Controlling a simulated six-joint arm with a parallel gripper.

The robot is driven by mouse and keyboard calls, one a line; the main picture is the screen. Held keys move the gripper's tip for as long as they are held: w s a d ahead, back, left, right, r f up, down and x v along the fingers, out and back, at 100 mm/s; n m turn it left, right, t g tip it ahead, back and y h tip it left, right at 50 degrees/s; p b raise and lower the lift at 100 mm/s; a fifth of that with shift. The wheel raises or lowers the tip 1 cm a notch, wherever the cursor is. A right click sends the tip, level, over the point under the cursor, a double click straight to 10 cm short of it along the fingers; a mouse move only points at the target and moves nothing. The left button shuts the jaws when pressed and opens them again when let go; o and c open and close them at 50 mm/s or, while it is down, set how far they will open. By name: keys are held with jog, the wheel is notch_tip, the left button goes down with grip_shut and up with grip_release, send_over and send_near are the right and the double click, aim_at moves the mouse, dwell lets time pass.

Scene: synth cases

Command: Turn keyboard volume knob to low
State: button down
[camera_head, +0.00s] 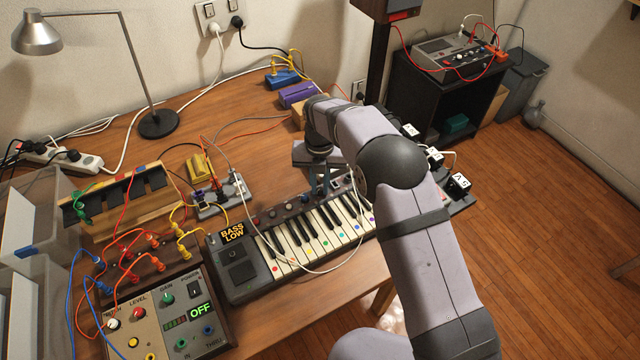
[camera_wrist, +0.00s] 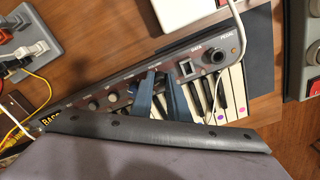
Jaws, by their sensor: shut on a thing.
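The keyboard (camera_head: 240,285) lies near the table's front edge, with a row of small knobs along its back panel. A yellow-on-black label (camera_head: 232,233) on its left end reads "BASS LOW". My gripper (camera_head: 322,188) reaches down to the panel right of the visible knobs. In the wrist view, my gripper's blue-grey fingers (camera_wrist: 160,82) are closed around a control on the panel, which they mostly hide. I cannot read its pointer or setting. Other knobs (camera_wrist: 112,97) show left of the fingers, and a square switch and a round jack stand to the right.
A white cable (camera_head: 345,262) loops over the keys beside my gripper. A control box (camera_head: 190,335) reading "OFF" and patch cables stand at the left. A small board (camera_head: 215,200) with plugs is behind the keyboard. A desk lamp (camera_head: 158,124) stands at the back.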

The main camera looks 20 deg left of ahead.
aim_at(320, 189)
jog(key=shift+r+n, duration=0.1)
jog(key=shift+n, duration=0.7)
jog(key=c, duration=2)
grip_release()
jog(key=shift+r+b, duration=0.85)
jog(key=shift+r, duration=2.8)
jog(key=shift+o, duration=0.8)
